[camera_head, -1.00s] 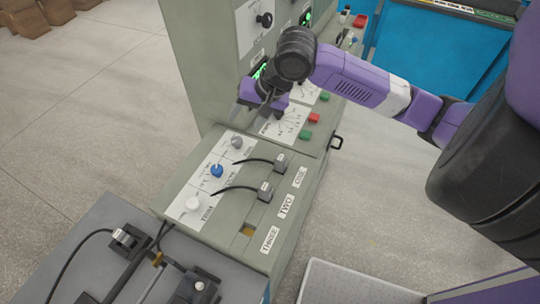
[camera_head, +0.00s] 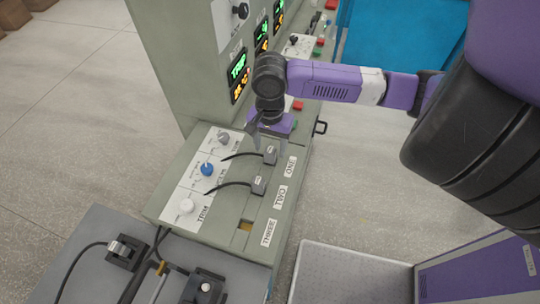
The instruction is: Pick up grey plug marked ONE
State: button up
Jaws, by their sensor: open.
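The grey plug marked ONE (camera_head: 270,155) sits on the sloped panel beside the ONE label (camera_head: 290,166), with a black cable running left from it. A second grey plug (camera_head: 258,186) sits below it beside the TWO label (camera_head: 280,197). The slot beside the THREE label (camera_head: 268,232) holds no plug. My gripper (camera_head: 268,136) is open and points down just above and behind plug ONE. Its fingers are small and partly blurred against the panel, and I cannot tell whether they touch the plug.
Grey, blue and white knobs (camera_head: 207,169) stand on the white plate left of the plugs. The tall cabinet with lit displays (camera_head: 239,72) rises behind my gripper. A lower bench (camera_head: 95,228) with a cable and clamp is at front left. A pale tray (camera_head: 350,270) is at lower right.

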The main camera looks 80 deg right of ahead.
jog(key=shift+f, duration=1.1)
grip_shut()
jog(key=shift+r, duration=0.1)
